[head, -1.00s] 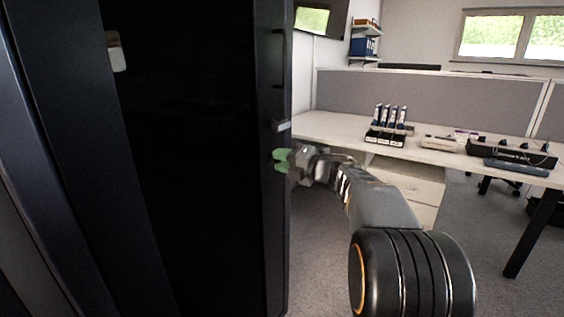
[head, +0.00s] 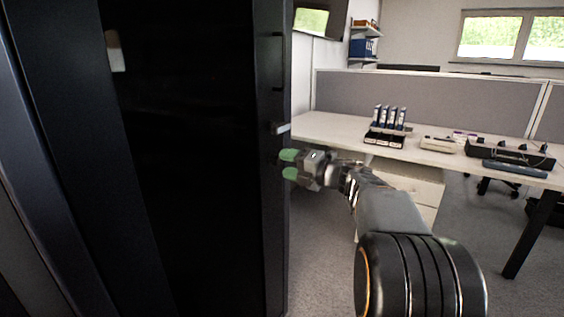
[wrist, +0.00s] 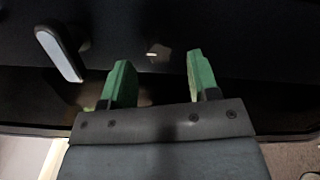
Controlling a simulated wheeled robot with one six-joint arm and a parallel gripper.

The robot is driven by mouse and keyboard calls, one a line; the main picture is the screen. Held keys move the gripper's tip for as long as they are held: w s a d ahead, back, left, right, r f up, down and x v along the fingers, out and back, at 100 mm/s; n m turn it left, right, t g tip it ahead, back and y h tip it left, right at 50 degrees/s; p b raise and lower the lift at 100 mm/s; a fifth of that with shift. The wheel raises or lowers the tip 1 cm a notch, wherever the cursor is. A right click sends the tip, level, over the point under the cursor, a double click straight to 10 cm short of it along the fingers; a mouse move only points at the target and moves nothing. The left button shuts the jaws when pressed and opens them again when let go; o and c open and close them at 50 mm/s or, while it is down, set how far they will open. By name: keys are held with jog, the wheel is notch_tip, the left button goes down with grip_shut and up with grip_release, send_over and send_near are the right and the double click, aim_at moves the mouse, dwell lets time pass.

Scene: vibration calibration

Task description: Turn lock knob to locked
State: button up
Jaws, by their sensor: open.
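The lock knob (wrist: 157,52) is a small dark knob with a short pale mark on the black cabinet door, seen in the wrist view. The mark lies nearly sideways in that picture. My gripper (wrist: 159,76) has two green fingers, open and empty, one on each side of the knob's line. The knob lies beyond the fingertips, and no contact shows. In the head view my gripper (head: 288,164) is at the cabinet's right edge, just below the lever handle. I cannot make out the knob there.
The grey lever handle (head: 282,128) sticks out from the black cabinet (head: 190,150); in the wrist view the handle (wrist: 58,52) is left of the fingers. A desk (head: 330,126) with binders (head: 388,118) and devices stands at right. Carpet is open between.

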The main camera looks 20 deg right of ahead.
jog(key=p+v, duration=0.2)
jog(key=v, duration=0.9)
jog(key=shift+s, duration=0.15)
jog(key=shift+r, duration=0.1)
